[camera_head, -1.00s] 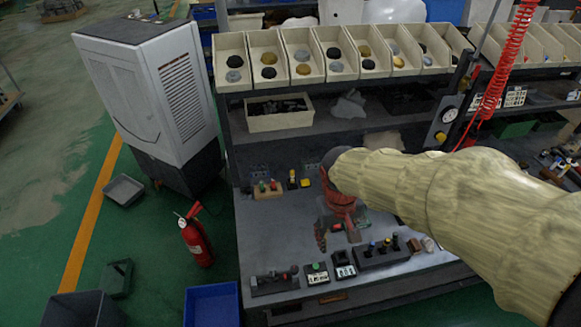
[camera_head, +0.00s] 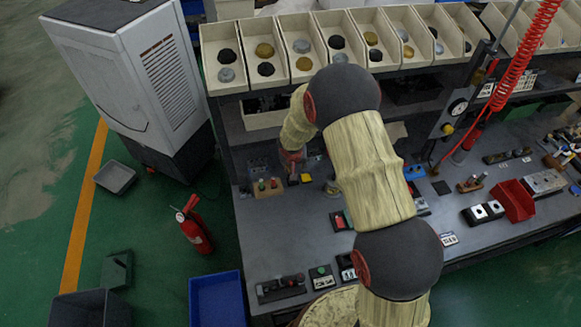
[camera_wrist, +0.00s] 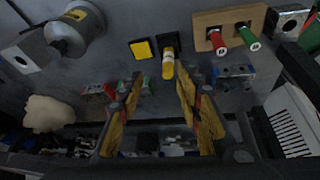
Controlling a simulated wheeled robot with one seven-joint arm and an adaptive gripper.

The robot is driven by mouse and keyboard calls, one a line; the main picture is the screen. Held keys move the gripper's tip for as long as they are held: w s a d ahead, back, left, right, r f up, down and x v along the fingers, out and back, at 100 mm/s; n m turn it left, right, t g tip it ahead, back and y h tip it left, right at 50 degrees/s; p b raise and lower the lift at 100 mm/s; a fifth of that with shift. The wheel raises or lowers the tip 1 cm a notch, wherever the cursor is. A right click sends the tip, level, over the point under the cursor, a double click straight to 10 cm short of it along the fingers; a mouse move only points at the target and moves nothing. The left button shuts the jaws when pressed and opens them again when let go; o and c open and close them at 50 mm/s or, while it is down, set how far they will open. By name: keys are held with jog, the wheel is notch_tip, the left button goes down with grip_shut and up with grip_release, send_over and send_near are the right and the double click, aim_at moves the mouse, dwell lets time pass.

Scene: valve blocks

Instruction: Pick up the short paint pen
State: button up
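In the wrist view a yellow-capped, pen-like piece (camera_wrist: 168,62) with a dark base stands just beyond my fingertips, beside a yellow square (camera_wrist: 142,49). To its right a wooden block holds a red pen-like piece (camera_wrist: 217,41) and a green one (camera_wrist: 248,41). I cannot tell which of these is the short paint pen. My gripper (camera_wrist: 160,88) is open, its two yellow-and-black fingers apart with nothing between them. In the head view my gripper (camera_head: 292,163) is low over the bench, just behind the wooden block (camera_head: 269,188); its fingertips are unclear there.
The shelf with bins (camera_head: 290,45) stands behind the bench (camera_head: 275,235). A metal cylinder (camera_wrist: 75,30) shows at the upper left of the wrist view. Small valve blocks (camera_wrist: 232,77) lie nearby. A red bin (camera_head: 513,202) is at the right. The bench's middle-left is mostly clear.

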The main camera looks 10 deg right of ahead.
jog(key=shift+m, duration=0.7)
jog(key=shift+w+a+x, duration=0.2)
jog(key=shift+x, duration=1.05)
jog(key=shift+w+a+x, duration=0.15)
jog(key=shift+a+x, duration=0.05)
jog(key=shift+x, duration=1.05)
jog(key=shift+w+a+x, duration=0.15)
jog(key=shift+w+x, duration=0.05)
jog(key=shift+x, duration=1.05)
jog(key=shift+r, duration=0.15)
jog(key=shift+c, duration=1.4)
grip_shut()
